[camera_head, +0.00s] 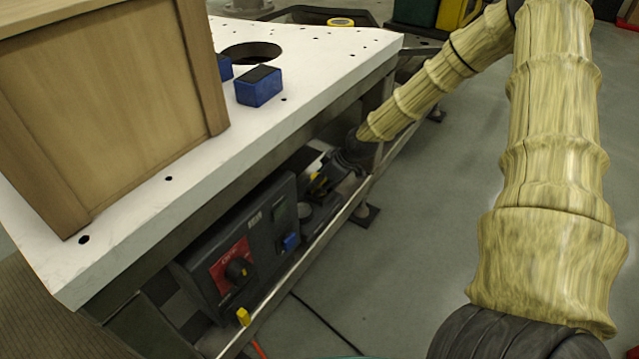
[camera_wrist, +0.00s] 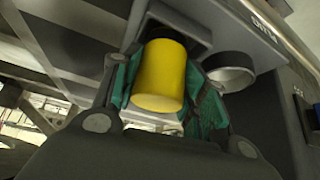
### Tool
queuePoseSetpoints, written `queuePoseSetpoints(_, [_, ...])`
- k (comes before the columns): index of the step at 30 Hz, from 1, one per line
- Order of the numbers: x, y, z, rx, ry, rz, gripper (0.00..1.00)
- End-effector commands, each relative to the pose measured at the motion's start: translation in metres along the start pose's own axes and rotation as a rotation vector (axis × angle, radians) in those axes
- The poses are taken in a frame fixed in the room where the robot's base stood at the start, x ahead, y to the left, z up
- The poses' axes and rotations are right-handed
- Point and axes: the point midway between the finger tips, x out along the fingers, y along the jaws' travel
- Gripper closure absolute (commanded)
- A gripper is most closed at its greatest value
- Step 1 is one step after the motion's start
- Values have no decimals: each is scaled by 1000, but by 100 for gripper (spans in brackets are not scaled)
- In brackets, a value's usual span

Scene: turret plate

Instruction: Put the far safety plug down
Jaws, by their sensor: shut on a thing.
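The yellow safety plug (camera_wrist: 160,76) fills the middle of the wrist view, its round end towards the camera. My gripper (camera_wrist: 162,98) is shut on it, with green-lined fingers on both sides. Behind the plug is a dark block of the control box; whether they touch is hidden. In the head view my gripper (camera_head: 322,182) is under the table at the far end of the box, and only bits of yellow show there. Another yellow plug (camera_head: 243,316) is at the near lower end of the box.
The dark control box (camera_head: 218,283) has a red panel with a black knob (camera_head: 237,270) and a blue part (camera_head: 290,241). A round grey ring (camera_wrist: 230,70) is right of the held plug. The white table (camera_head: 330,62) overhangs; blue blocks (camera_head: 258,87) and a wooden crate (camera_head: 110,100) stand on it.

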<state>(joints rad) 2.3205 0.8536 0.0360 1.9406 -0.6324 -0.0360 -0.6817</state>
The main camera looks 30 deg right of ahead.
Motion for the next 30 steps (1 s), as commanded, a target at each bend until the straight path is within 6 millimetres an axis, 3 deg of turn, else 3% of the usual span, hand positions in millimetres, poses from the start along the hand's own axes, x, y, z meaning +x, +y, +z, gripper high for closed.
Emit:
queuePoseSetpoints(11, [3, 0, 2, -1, 1, 1, 85])
queuePoseSetpoints(12, [2, 0, 1, -1, 1, 1, 52])
queuePoseSetpoints(15, [2, 0, 1, -1, 1, 1, 36])
queuePoseSetpoints(30, [-8, 1, -2, -1, 3, 2, 36])
